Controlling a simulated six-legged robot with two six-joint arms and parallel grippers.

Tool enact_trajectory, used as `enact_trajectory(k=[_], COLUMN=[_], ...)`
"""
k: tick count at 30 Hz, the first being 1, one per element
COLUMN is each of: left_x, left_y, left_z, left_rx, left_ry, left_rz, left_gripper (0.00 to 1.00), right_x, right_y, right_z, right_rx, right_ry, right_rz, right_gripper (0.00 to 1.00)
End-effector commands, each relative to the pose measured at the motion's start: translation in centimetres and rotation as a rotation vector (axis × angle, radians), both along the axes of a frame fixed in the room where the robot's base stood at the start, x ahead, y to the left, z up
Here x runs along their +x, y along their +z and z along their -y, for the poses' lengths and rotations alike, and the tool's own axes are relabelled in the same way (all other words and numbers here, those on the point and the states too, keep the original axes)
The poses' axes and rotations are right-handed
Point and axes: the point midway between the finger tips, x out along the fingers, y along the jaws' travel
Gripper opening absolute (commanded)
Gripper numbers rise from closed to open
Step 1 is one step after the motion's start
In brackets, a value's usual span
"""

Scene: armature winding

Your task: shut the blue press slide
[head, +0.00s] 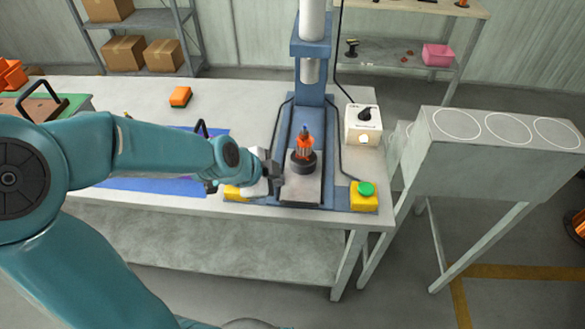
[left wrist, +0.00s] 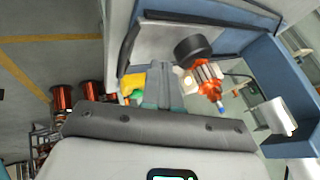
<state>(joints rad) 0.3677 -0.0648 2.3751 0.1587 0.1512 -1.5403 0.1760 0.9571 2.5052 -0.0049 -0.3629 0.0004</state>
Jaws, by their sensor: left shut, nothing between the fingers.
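The blue press (head: 312,48) stands on the workbench, its grey ram (head: 310,70) raised. Its grey slide plate (head: 301,192) lies on the front of the blue base, forward of the column. A black round holder (head: 302,164) on the plate bears an upright armature (head: 305,147) with orange windings. In the left wrist view the plate (left wrist: 165,42), holder (left wrist: 193,48) and armature (left wrist: 208,80) show past my fingers. My left gripper (head: 275,178) is shut and empty, close to the plate's left side; I cannot tell whether it touches. My right gripper is not in view.
A yellow box with a green button (head: 365,190) stands right of the plate; another yellow box (head: 236,192) is partly behind my left gripper. A white control box (head: 362,125) stands behind on the right. An orange block (head: 180,97) lies at the back left. A grey stand (head: 490,130) is right of the bench.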

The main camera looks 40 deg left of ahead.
Motion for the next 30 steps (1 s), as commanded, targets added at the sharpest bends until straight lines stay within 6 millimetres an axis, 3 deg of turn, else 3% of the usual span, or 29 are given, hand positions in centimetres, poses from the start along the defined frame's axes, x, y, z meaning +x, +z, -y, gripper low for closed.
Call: enact_trajectory(k=[9, 10, 18, 30], left_x=[4.0, 4.7, 7.4, 7.8], left_y=[-5.9, -5.2, -5.1, -5.2], left_z=[0.6, 0.1, -1.3, -1.5], left_rx=[0.000, 0.001, 0.000, 0.001], left_ry=[-0.002, 0.001, -0.001, -0.002], left_rz=[-0.004, 0.002, -0.001, 0.001], left_gripper=[0.00, 0.00, 0.00, 0.00], right_x=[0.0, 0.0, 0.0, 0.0], right_y=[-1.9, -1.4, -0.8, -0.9], right_z=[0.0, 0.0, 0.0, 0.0], right_rx=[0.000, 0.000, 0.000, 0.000], right_ry=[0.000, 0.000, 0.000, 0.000], right_rz=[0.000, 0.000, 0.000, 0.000], right_gripper=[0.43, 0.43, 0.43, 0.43])
